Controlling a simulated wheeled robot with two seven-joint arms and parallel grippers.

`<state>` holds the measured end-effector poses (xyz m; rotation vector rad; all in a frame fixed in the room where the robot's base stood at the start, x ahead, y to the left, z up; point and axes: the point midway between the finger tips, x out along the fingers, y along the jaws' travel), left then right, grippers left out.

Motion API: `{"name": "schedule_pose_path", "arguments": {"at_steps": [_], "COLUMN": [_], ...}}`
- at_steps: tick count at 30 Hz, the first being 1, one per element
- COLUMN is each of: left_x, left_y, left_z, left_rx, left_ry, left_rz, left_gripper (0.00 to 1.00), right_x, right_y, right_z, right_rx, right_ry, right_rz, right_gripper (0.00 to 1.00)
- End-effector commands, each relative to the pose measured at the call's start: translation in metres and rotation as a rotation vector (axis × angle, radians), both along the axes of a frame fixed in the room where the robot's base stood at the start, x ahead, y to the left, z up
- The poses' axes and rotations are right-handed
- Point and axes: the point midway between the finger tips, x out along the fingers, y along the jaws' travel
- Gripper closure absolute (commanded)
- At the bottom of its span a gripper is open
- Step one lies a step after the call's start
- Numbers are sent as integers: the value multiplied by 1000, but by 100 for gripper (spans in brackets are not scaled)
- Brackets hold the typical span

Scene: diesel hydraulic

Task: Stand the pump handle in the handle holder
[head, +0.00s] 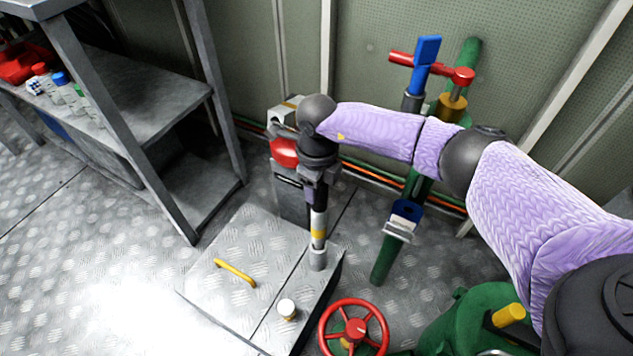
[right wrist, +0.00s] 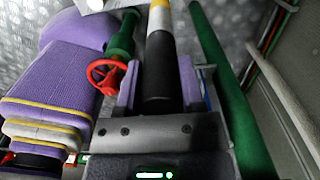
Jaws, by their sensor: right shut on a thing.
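The pump handle (head: 318,222) is a straight rod with a black grip, a yellow band and pale metal sections. It hangs nearly upright from my right gripper (head: 317,190), which is shut on its black upper part. In the right wrist view, the black, yellow and white rod (right wrist: 158,60) lies between the purple pads of the gripper (right wrist: 157,88). The handle's lower end meets a short grey cylinder (head: 318,259), apparently the handle holder, at the far right corner of a raised metal plate. I cannot tell whether the end is inside it or just above. My left gripper is not in view.
The metal plate (head: 235,275) carries a yellow handle (head: 236,272) and a white knob (head: 287,308). A red handwheel (head: 353,328) and green pipe (head: 388,250) stand to the right. A grey box with a red part (head: 285,153) is behind. A metal shelf (head: 150,110) is at left.

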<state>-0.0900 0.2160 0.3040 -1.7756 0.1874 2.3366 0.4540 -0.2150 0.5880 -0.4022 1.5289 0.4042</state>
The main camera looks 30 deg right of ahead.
Motion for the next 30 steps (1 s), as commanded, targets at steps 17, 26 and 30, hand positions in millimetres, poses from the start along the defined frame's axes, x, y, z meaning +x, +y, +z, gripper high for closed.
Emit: {"name": "schedule_pose_path", "arguments": {"at_steps": [17,26,30], "left_x": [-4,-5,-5], "left_y": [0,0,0], "left_z": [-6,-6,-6], "left_rx": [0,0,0], "left_ry": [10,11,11], "left_rz": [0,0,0], "left_gripper": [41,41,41], "right_x": [0,0,0], "right_y": [0,0,0], "right_z": [-13,-13,-13], "right_rx": [0,0,0], "right_ry": [0,-1,-1], "right_rz": [0,0,0], "right_gripper": [100,40,10]}}
